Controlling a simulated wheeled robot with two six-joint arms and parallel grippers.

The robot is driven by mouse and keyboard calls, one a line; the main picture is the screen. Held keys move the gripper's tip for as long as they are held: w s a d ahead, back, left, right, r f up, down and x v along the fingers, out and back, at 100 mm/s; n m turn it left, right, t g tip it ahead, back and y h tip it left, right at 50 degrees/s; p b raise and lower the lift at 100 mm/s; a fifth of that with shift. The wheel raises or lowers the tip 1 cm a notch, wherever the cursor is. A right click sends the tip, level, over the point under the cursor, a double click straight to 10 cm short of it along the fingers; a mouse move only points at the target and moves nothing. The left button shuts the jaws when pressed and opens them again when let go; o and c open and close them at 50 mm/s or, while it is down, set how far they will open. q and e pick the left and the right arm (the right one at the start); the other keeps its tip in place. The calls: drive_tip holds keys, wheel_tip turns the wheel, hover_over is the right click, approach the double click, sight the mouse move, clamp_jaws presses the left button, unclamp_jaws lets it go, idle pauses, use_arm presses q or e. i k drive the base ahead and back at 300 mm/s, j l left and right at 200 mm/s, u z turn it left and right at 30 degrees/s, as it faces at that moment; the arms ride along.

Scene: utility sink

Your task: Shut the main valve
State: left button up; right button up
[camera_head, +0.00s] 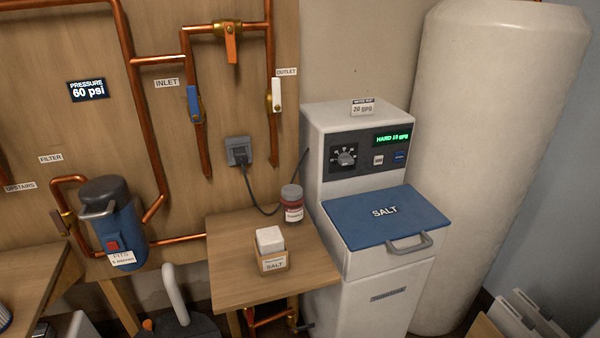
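No valve in view carries a label reading main. A blue-handled valve (194,103) sits on the copper pipe by the INLET label, its handle hanging along the pipe. A white-handled valve (276,95) is on the pipe below the OUTLET label, its handle also along the pipe. An orange-handled valve (231,44) is on the top cross pipe, its handle pointing down, across that pipe. A brownish handle (64,221) shows at the pipe left of the filter. Neither of my grippers is in view.
A blue filter housing (122,234) hangs at left. A wooden table (225,262) holds a salt box (271,249) and a dark jar (292,204). A softener (345,121) with blue lid and a tall white tank (490,150) fill the right. A power cord crosses behind the table.

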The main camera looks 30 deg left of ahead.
sight(249, 311)
drive_tip(key=u, duration=1.35)
